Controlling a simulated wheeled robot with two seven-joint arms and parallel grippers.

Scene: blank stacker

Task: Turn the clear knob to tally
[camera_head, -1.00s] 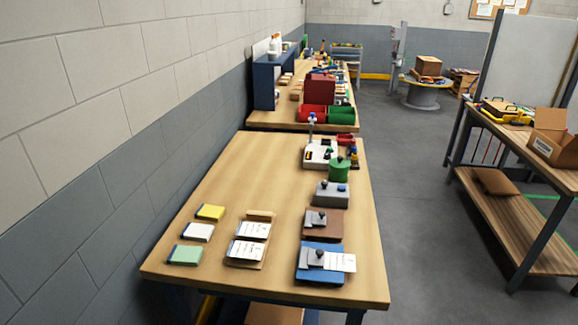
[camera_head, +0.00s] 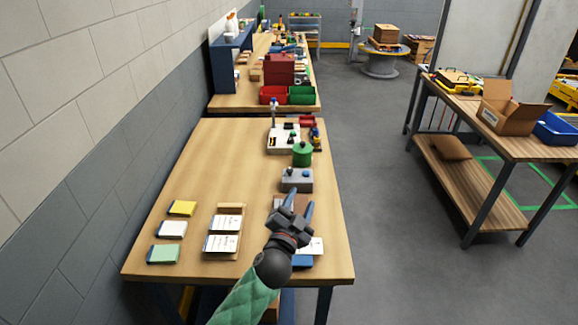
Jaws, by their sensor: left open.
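A small grey box (camera_head: 296,182) with a dark knob on its left and a blue button on its right sits near the right side of the wooden table (camera_head: 185,240). I cannot read any label, so I cannot tell whether this is the clear knob. My left gripper (camera_head: 301,200) is open and empty, its fingers pointing away over the table, just in front of the grey box in the picture. My right gripper is not in view.
Behind the grey box stand a green round container (camera_head: 302,155) and a white device (camera_head: 283,140) with a post. Colored pads (camera_head: 182,208) and a tray of white cards (camera_head: 224,248) lie at the left.

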